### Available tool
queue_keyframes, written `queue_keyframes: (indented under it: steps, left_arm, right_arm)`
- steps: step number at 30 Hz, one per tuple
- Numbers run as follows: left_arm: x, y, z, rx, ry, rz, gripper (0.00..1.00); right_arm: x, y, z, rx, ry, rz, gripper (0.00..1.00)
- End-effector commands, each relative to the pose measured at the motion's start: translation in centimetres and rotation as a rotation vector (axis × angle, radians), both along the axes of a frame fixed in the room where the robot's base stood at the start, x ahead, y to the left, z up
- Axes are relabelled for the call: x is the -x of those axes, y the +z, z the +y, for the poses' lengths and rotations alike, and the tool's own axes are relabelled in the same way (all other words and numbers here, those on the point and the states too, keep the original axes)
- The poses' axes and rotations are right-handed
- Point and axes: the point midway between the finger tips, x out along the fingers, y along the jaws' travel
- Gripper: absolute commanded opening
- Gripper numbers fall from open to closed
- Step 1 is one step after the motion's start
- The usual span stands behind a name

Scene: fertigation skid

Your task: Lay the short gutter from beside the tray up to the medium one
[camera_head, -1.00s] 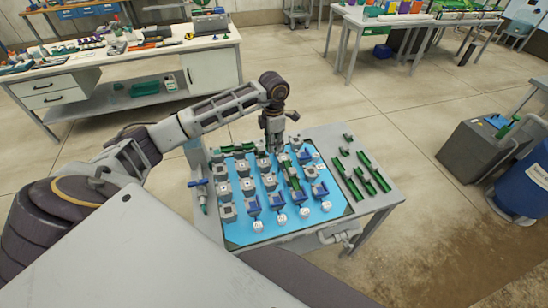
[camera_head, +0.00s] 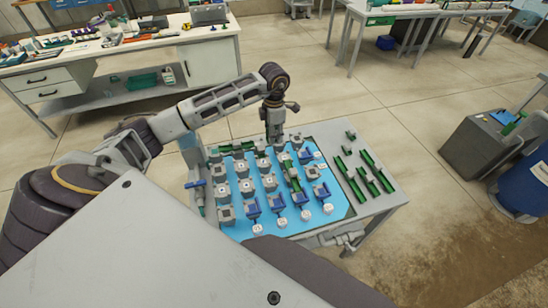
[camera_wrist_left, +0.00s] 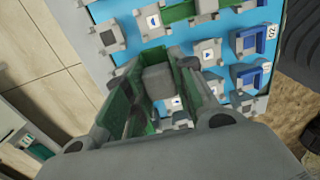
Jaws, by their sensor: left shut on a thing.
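My left gripper (camera_head: 274,143) is over the back part of the blue tray (camera_head: 240,232). In the left wrist view, its fingers (camera_wrist_left: 160,100) are shut on a green piece (camera_wrist_left: 138,118), which looks like the short gutter; the fingers hide much of it. A grey block (camera_wrist_left: 158,82) shows between the fingers; I cannot tell whether it touches the piece. Another green gutter (camera_wrist_left: 180,12) lies among the blocks at the top of that view. A green gutter (camera_head: 294,181) lies between blocks right of the tray's middle. My right gripper is out of view.
Rows of grey and blue blocks crowd the tray. Several loose green gutters (camera_head: 350,180) lie on the grey table (camera_head: 385,208) right of the tray. A workbench (camera_head: 100,50) stands behind left. A grey box (camera_head: 478,148) and blue barrel (camera_head: 525,185) stand right.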

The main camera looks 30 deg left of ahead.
Motion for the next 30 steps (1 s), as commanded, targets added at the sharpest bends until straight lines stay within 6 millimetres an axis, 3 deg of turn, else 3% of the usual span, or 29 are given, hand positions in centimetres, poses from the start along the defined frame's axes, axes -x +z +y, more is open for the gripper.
queue_keyframes:
  steps: [13,30]
  left_arm:
    - [0.1,-5.2,0.0,0.001,0.000,0.002,0.02]
    - [0.1,-6.6,0.0,0.000,0.001,0.004,0.02]
  right_arm:
    - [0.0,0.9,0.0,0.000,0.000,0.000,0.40]
    - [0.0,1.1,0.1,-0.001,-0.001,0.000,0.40]
